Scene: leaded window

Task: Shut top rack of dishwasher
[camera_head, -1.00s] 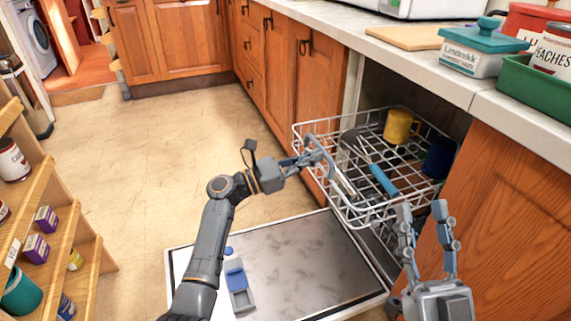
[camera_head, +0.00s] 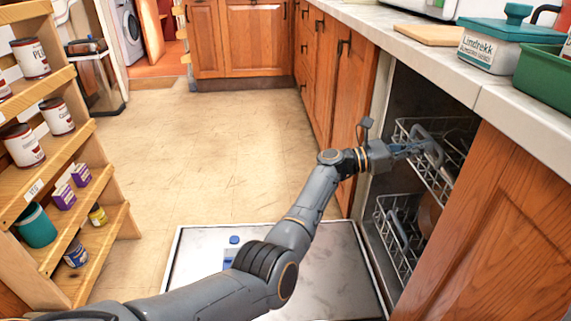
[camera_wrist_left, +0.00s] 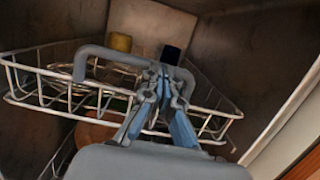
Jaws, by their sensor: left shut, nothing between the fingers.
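The top rack (camera_head: 452,148) of the dishwasher is a white wire basket, mostly inside the dark cavity. In the left wrist view the rack (camera_wrist_left: 40,84) runs across the picture, with a yellow cup (camera_wrist_left: 121,42) and a dark blue cup (camera_wrist_left: 171,54) at its back. My left gripper (camera_head: 425,147) is shut and empty at the rack's front, by a grey handle. It also shows in the left wrist view (camera_wrist_left: 165,80), overlapping the rack's front; whether it touches is unclear. The right gripper is out of the head view.
The dishwasher door (camera_head: 330,262) lies open and low, with my left arm above it. The lower rack (camera_head: 398,240) sits in the cavity. A wooden shelf (camera_head: 112,228) with cans stands at left. The floor (camera_head: 200,150) between is clear.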

